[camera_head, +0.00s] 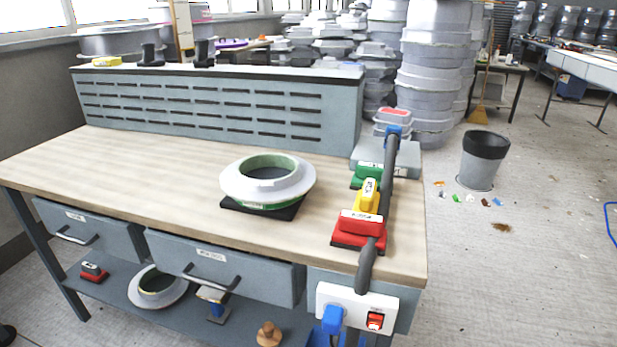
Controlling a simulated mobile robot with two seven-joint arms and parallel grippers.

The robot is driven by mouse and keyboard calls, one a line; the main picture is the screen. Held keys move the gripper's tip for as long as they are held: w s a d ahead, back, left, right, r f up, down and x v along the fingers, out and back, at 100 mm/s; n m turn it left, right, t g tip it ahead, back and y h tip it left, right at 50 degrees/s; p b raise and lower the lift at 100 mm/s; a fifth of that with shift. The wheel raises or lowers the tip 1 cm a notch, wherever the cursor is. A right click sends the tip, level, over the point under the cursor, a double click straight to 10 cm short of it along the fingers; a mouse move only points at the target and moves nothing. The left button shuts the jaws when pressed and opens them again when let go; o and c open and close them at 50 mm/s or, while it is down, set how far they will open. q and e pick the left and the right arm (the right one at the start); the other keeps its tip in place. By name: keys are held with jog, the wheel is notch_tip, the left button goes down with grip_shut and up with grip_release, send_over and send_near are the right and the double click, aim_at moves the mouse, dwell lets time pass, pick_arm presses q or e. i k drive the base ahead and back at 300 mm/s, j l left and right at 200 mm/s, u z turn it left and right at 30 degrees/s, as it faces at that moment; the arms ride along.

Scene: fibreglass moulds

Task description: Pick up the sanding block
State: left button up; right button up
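Several block-shaped tools that look like sanding blocks lie in a row along the right end of the workbench. A red block (358,222) with a dark underside is nearest the front edge. A yellow block (367,197) and a green block (367,173) are behind it. A dark grey hose-like length (387,185) runs along the row and partly covers the blocks. Another red block (93,271) with a dark base sits on the lower shelf at left. I cannot tell which one the task names. Neither of my grippers is in view.
A white ring mould (235,182) rests on a black pad on the wooden worktop (130,165). A slotted grey panel (215,105) closes the back. A power box (352,304) hangs at the front right corner. A grey bin (482,160) stands on the floor at right.

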aim_at(364, 171)
jog(key=l+u, duration=0.15)
jog(key=u, duration=0.25)
jog(key=k+l+u, duration=0.1)
jog(key=u, duration=0.3)
jog(key=k+l+u, duration=0.1)
jog(key=u, duration=0.3)
